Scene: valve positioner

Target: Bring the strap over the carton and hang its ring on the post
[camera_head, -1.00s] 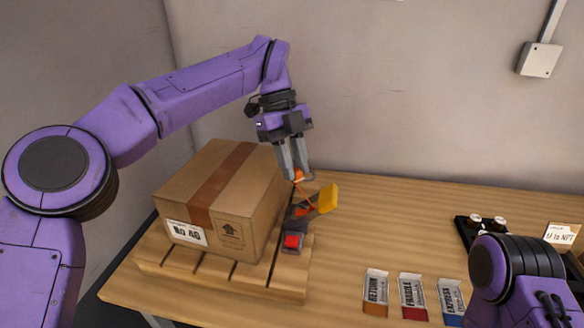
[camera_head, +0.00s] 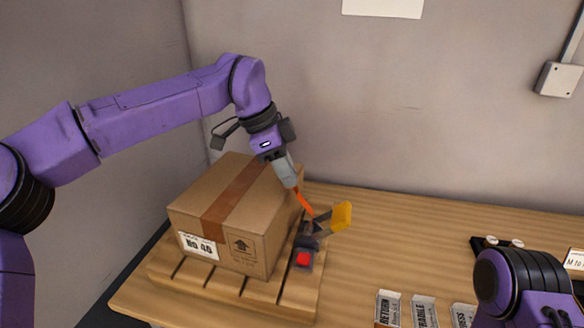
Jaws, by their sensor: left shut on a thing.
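The brown carton (camera_head: 195,206) with a darker tape band stands on a slatted wooden pallet (camera_head: 262,294) at the left of the table. My left gripper (camera_head: 292,185) is just right of the carton's upper right edge. It is shut on the orange strap (camera_head: 304,203), which runs down to a dark device with a yellow lever (camera_head: 342,216) and a red block (camera_head: 303,259) beside the carton. The strap's ring cannot be made out at the fingertips. I cannot make out the post. Only part of my right arm shows at lower right; its gripper is out of view.
Several label cards (camera_head: 387,307) lie at the front of the wooden table (camera_head: 430,240). A dark tray (camera_head: 480,244) with white-topped items is at the right. A grey wall stands behind.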

